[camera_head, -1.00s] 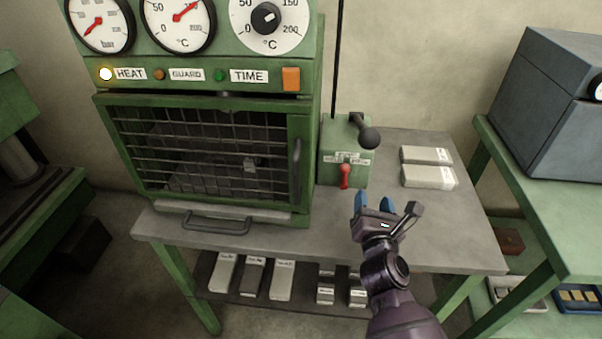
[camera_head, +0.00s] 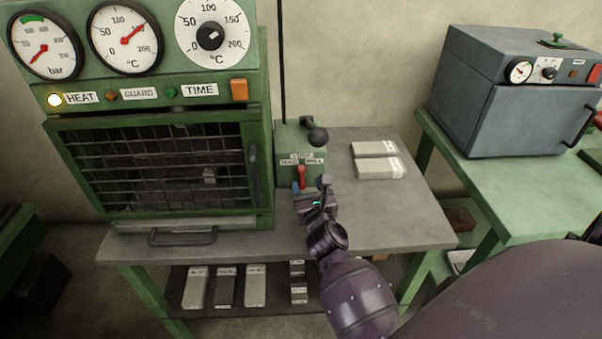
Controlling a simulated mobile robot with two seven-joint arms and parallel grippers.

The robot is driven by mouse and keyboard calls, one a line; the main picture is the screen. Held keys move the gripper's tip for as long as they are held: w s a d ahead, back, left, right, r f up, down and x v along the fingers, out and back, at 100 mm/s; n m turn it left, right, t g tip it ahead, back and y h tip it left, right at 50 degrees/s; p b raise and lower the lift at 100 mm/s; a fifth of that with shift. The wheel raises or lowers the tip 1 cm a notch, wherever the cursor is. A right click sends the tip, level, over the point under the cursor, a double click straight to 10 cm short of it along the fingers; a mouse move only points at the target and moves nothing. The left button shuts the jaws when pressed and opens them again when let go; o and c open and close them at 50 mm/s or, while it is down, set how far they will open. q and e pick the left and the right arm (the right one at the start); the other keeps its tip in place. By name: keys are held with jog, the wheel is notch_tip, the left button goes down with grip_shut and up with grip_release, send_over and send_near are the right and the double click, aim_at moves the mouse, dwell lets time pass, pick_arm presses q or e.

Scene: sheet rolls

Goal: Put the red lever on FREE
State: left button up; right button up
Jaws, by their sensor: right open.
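The red lever (camera_head: 301,173) is on the front of a small green box (camera_head: 288,148) beside the green press. Small white labels (camera_head: 302,159) sit just above the lever, too small to read surely. The lever's lower end is close to my right gripper and partly hidden by it. My right gripper (camera_head: 311,188) is open, with its blue fingertips right at the lever. I cannot tell whether they touch it or lie around it. My left gripper is not in view.
The green press (camera_head: 262,190) with a wire guard and dials stands to the left. Two pale packets (camera_head: 378,168) lie on the grey table (camera_head: 400,215). A grey oven (camera_head: 500,110) stands at the right.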

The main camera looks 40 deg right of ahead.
aim_at(302, 173)
jog(key=shift+b+x, duration=0.3)
jog(key=shift+x, duration=2.75)
jog(key=shift+c, duration=0.2)
grip_shut()
